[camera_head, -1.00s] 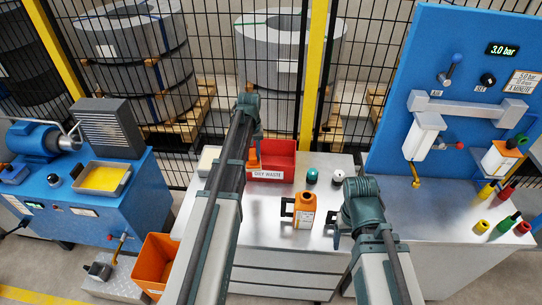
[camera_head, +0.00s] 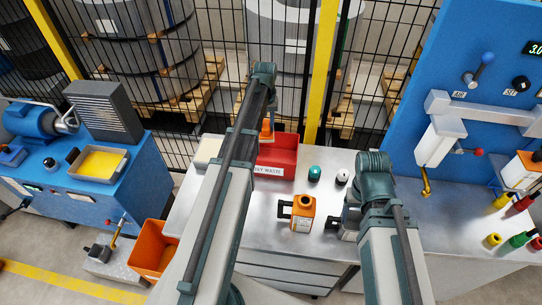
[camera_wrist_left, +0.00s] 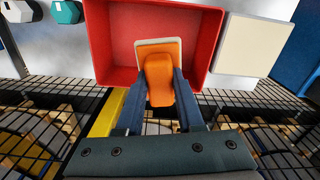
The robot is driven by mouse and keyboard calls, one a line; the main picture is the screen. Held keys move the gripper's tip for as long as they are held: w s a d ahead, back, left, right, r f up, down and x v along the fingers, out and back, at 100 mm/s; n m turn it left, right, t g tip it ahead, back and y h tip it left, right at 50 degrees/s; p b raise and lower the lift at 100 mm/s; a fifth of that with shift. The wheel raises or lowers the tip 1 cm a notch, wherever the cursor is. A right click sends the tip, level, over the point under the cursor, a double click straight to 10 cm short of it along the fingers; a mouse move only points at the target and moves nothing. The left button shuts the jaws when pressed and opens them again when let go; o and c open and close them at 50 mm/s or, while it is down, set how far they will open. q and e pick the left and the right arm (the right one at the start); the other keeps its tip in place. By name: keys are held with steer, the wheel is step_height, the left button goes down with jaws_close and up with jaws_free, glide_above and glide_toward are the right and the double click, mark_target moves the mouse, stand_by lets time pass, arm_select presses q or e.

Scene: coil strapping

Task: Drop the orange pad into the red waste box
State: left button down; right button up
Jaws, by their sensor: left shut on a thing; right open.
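The orange pad (camera_wrist_left: 160,78), with a pale layer at its far edge, is held between the fingers of my left gripper (camera_wrist_left: 158,105) in the left wrist view. It appears over the red waste box (camera_wrist_left: 115,40), whose floor and walls show around it. In the head view the orange pad (camera_head: 266,130) shows at the back of the red waste box (camera_head: 285,150), partly hidden by my left arm. My right gripper (camera_head: 345,218) is low over the bench, right of the orange bottle, mostly hidden by its own arm; it is open.
An orange bottle (camera_head: 303,212) with a black handle stands on the grey bench. Green (camera_head: 314,173) and white (camera_head: 342,176) capped items stand right of the box. A cream square block (camera_head: 208,150) sits left of it. A black mesh fence is behind the bench.

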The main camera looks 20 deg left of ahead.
arm_select(q)
steer(key=shift+f+b, duration=2.9)
steer(key=shift+f, duration=0.1)
steer(key=shift+c, duration=2.2)
jaws_free()
steer(key=shift+r, duration=0.15)
step_height(320, 180, up, 14)
steer(key=p, duration=1.4)
steer(key=shift+f, duration=0.25)
